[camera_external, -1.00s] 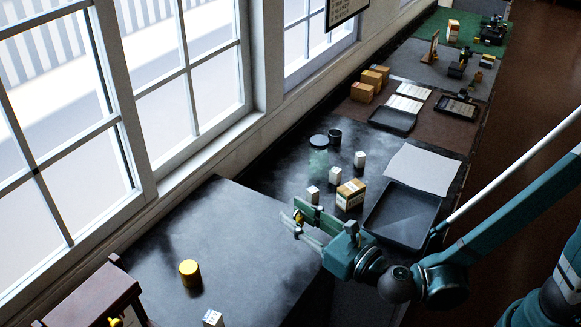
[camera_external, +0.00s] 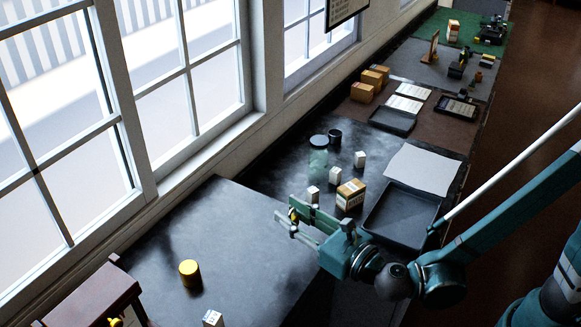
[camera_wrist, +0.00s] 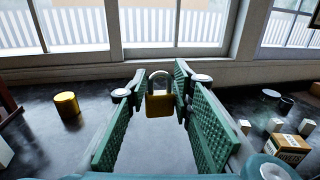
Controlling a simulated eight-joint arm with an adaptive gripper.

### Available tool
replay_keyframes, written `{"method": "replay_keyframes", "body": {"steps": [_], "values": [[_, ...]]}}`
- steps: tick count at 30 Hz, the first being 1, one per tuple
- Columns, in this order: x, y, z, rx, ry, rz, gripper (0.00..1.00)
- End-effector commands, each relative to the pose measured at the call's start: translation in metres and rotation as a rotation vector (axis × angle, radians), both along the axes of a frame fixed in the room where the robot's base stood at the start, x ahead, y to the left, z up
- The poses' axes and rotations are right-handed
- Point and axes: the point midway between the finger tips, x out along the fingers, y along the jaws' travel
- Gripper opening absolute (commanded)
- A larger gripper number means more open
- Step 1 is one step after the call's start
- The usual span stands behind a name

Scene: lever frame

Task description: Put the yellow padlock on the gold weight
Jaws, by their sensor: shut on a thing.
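The yellow padlock (camera_wrist: 160,105) has a silver shackle and a yellow body. In the wrist view it hangs upright between the tips of my gripper (camera_wrist: 157,88), which is shut on it. In the external view my gripper (camera_external: 293,220) is above the dark table, and only a small bit of the padlock shows between its fingers. The gold weight (camera_external: 189,273) is an upright cylinder on the table, left of my gripper and apart from it. It also shows in the wrist view (camera_wrist: 67,104), to the left of the padlock.
A white block (camera_external: 213,318) stands near the front of the table. A dark red wooden piece (camera_external: 90,295) is at the lower left. A cardboard box (camera_external: 351,195), a glass jar (camera_external: 318,160) and a dark tray (camera_external: 402,218) lie to the right. The table between gripper and weight is clear.

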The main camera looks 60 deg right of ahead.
Motion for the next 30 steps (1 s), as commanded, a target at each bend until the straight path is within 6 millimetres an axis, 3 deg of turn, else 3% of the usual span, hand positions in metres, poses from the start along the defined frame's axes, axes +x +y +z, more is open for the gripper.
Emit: {"method": "replay_keyframes", "body": {"steps": [8,21,30], "values": [[0.04,0.043,0.017,-0.001,0.0,0.08,0.11],[0.125,0.147,0.045,-0.003,0.001,0.286,0.11],[0.163,0.198,0.054,-0.004,0.0,0.391,0.11]]}}
